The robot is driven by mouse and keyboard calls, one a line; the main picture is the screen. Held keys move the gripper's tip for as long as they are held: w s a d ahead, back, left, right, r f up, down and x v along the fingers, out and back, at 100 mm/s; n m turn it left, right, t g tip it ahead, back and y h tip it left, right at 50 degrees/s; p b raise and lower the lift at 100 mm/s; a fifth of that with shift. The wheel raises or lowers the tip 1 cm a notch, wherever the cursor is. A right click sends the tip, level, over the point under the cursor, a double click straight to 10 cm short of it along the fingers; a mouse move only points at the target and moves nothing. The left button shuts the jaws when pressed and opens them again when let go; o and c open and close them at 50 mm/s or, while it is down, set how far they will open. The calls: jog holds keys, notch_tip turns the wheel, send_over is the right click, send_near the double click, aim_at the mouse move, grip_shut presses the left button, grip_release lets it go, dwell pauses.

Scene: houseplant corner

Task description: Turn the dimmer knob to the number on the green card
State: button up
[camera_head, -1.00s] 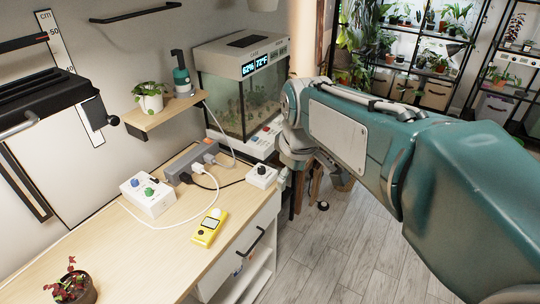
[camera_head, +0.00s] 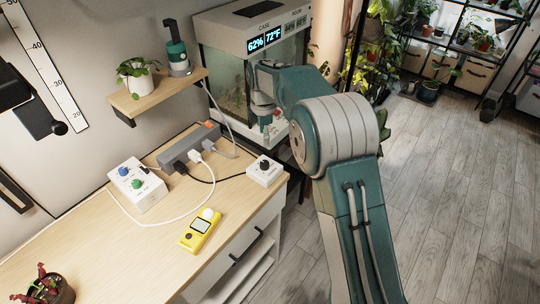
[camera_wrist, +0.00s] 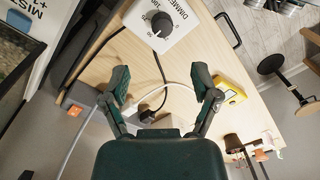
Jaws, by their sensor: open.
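The dimmer is a white box with a black knob (camera_head: 264,163) at the right rear corner of the wooden bench. In the wrist view, the black dimmer knob (camera_wrist: 162,22) sits at the top with a pale pointer line and scale marks; the lettering is partly cut off. My gripper (camera_wrist: 161,82) is open and empty, its two dark green fingers apart above the bench, with the knob beyond the fingertips. In the head view my wrist hangs in front of the tank, above and behind the dimmer box. I cannot make out a green card in either view.
A white box with blue and green knobs (camera_head: 137,186), a grey power strip (camera_head: 188,147) with cables and a yellow meter (camera_head: 200,230) lie on the bench (camera_head: 120,250). The glass tank (camera_head: 235,80) stands behind. A potted plant (camera_head: 50,288) is at the front left.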

aim_at(265, 162)
jog(key=f, duration=1)
jog(key=shift+s+f, duration=0.3)
jog(key=shift+s, duration=0.05)
grip_shut()
